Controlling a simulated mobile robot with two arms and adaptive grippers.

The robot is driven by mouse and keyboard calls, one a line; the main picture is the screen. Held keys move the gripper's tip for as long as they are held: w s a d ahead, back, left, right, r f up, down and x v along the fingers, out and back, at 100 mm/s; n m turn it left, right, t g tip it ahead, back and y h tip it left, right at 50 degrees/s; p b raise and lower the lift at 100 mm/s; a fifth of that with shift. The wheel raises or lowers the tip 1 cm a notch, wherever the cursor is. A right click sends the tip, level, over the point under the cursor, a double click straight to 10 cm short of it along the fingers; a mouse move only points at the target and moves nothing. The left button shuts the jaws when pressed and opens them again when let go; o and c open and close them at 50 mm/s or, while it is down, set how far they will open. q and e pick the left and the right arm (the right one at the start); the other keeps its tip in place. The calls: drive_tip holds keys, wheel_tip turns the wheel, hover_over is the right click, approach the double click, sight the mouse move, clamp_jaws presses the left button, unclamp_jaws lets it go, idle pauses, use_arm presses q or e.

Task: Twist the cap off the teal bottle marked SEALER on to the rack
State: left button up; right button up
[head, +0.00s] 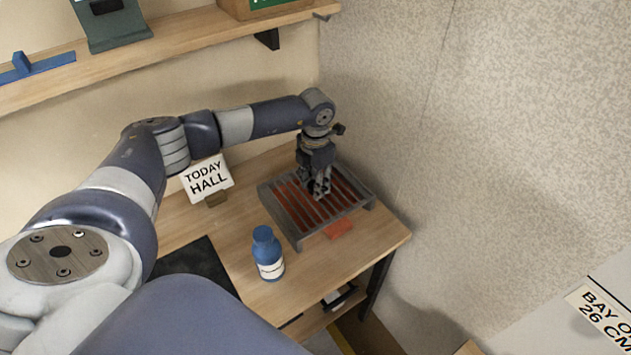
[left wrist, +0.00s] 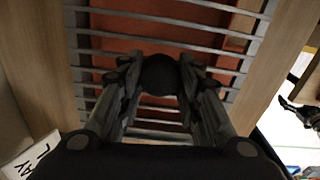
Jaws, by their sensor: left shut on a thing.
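A blue bottle (head: 268,257) with a white label stands upright on the wooden table, left of and nearer than the rack. The label is too small to read, and no clearly teal bottle shows. The bottle's top is blue; I cannot tell whether that is a cap or a bare neck. The grey slatted rack (head: 289,230) has red beneath its slats. My left gripper (head: 321,190) points down over the rack. In the left wrist view its fingers are shut on a dark round cap-like thing (left wrist: 160,74), above the slats (left wrist: 190,48).
A "TODAY HALL" sign (head: 206,179) stands behind the bottle. A dark mat (head: 190,270) lies at the left of the table. A red tab (head: 339,229) sits at the rack's front. A wall (head: 500,150) rises at the right; a shelf (head: 190,32) hangs above.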

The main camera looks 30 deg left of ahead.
use_arm(q)
drive_tip(key=shift+f, duration=0.2)
drive_tip(key=o, duration=1.1)
drive_tip(key=shift+o, duration=0.2)
drive_tip(key=shift+r, duration=0.25)
wheel_tip(320, 180, up, 12)
drive_tip(key=b, duration=0.1)
drive_tip(key=shift+b, duration=0.35)
